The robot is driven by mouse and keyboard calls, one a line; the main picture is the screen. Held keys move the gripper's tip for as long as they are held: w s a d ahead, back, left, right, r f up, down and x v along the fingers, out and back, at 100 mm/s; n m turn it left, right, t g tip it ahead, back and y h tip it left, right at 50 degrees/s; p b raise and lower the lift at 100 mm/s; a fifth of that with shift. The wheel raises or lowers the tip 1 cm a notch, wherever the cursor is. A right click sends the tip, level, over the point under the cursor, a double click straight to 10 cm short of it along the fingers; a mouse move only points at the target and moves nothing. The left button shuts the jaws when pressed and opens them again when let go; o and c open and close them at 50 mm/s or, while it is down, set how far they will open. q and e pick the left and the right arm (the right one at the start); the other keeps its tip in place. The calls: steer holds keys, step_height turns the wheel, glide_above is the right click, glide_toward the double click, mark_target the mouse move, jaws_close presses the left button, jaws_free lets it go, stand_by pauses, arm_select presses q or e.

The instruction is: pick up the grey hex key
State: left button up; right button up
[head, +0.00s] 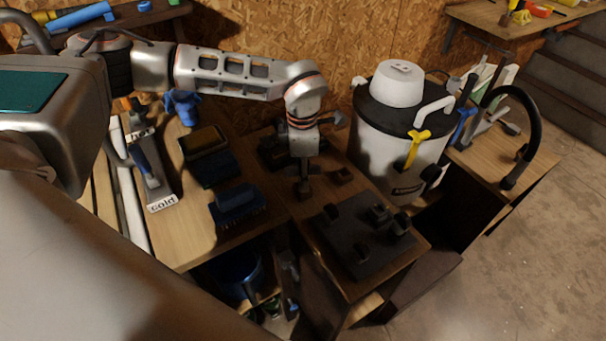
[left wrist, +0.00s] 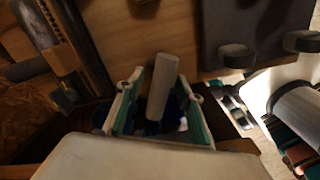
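In the left wrist view a pale grey bar (left wrist: 164,78), which looks like the grey hex key, shows between and just beyond the fingers of my left gripper (left wrist: 163,95). The two teal-lined fingers stand apart, with a gap on each side of the bar. In the head view my left gripper (head: 303,188) points down, low over the wooden bench. I cannot make out the hex key there, since the gripper and shadow cover that spot.
A dark plate with knobs (head: 362,238) lies close to the gripper at the bench front; it also shows in the left wrist view (left wrist: 220,28). A white and black shop vacuum (head: 397,150) stands to the right. Blue brushes (head: 237,203) lie to the left.

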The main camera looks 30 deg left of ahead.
arm_select(q)
steer(key=shift+f, duration=0.25)
steer(key=shift+r, duration=0.1)
jaws_close()
